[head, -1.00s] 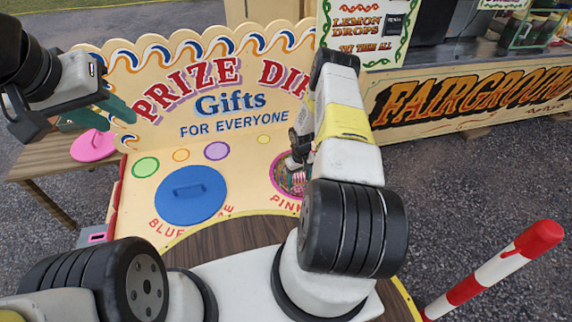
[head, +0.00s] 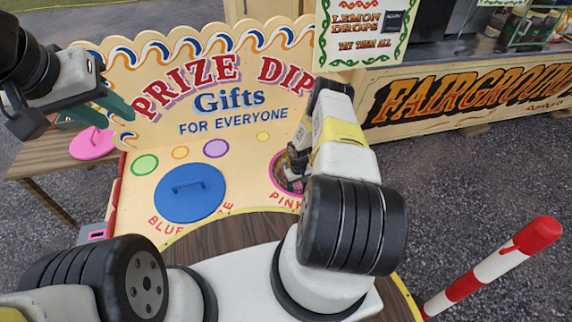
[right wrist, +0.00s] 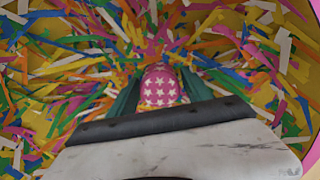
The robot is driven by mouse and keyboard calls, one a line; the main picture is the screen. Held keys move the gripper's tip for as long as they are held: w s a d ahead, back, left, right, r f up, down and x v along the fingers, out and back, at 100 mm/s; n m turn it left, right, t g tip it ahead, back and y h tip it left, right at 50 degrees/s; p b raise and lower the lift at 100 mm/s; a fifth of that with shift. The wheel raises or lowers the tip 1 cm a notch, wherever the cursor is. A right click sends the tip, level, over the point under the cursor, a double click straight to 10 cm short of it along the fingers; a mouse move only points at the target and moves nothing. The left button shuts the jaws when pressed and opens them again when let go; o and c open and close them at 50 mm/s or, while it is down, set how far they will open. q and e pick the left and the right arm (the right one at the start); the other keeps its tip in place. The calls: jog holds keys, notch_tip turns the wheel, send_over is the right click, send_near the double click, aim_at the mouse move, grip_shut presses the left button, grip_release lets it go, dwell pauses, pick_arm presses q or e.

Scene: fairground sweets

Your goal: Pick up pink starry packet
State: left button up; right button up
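The pink packet with white stars (right wrist: 160,84) lies among coloured paper strips in the right wrist view. My right gripper (right wrist: 160,92) has its two green fingers apart, one on each side of the packet; I cannot tell whether they touch it. In the head view my right gripper (head: 294,181) reaches down into the round pink opening (head: 279,190), its fingers mostly hidden, and the packet cannot be made out there. My left gripper (head: 98,112) is open and empty at the upper left, above the side table.
A blue lid (head: 190,192) with a handle lies on the prize board, left of the pink opening. A pink lid (head: 92,143) lies on the wooden side table (head: 50,160). A red and white post (head: 497,264) stands at the right. Shredded paper (right wrist: 60,75) surrounds my right gripper.

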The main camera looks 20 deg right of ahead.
jog(key=c, duration=1.1)
jog(key=shift+o, duration=0.2)
jog(key=shift+r, duration=0.1)
